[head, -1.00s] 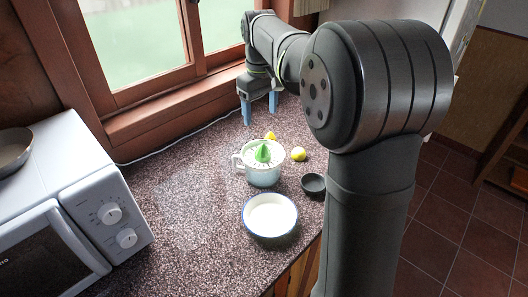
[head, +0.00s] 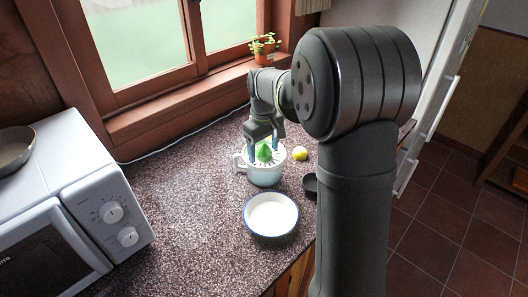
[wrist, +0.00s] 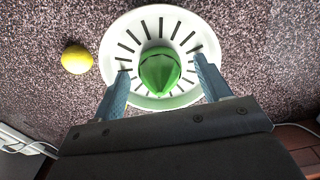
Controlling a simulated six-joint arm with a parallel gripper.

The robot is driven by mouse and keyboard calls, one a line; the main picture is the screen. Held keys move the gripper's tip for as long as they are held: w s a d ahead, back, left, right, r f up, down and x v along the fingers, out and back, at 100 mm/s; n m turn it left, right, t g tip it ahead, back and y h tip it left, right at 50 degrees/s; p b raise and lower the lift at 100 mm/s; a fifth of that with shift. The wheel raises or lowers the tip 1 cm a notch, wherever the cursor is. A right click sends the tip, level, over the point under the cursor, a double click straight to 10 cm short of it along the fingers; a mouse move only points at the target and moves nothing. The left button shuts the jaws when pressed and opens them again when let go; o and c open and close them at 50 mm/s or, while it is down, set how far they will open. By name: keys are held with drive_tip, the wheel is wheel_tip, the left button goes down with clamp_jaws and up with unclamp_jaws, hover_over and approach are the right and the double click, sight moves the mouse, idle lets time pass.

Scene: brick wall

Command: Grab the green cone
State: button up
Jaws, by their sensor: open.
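The green cone (head: 264,152) stands point up in the middle of a white slotted strainer (head: 251,157) on top of a light mug with a handle (head: 264,177). In the wrist view the green cone (wrist: 160,72) lies between and slightly beyond the fingertips of my gripper (wrist: 165,68). My gripper (head: 266,149) is open, with one blue finger on each side of the cone, over the strainer. The fingers look apart from the cone. Whether the fingertips touch the strainer cannot be told.
A yellow lemon (head: 299,153) lies right of the mug. A white bowl with a blue rim (head: 271,215) stands in front, and a small dark bowl (head: 310,187) is partly hidden by my arm. A microwave (head: 75,200) fills the left. The counter between is clear.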

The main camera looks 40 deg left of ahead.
drive_tip(key=c, duration=1.1)
drive_tip(key=shift+o, duration=0.2)
drive_tip(key=shift+r, duration=0.1)
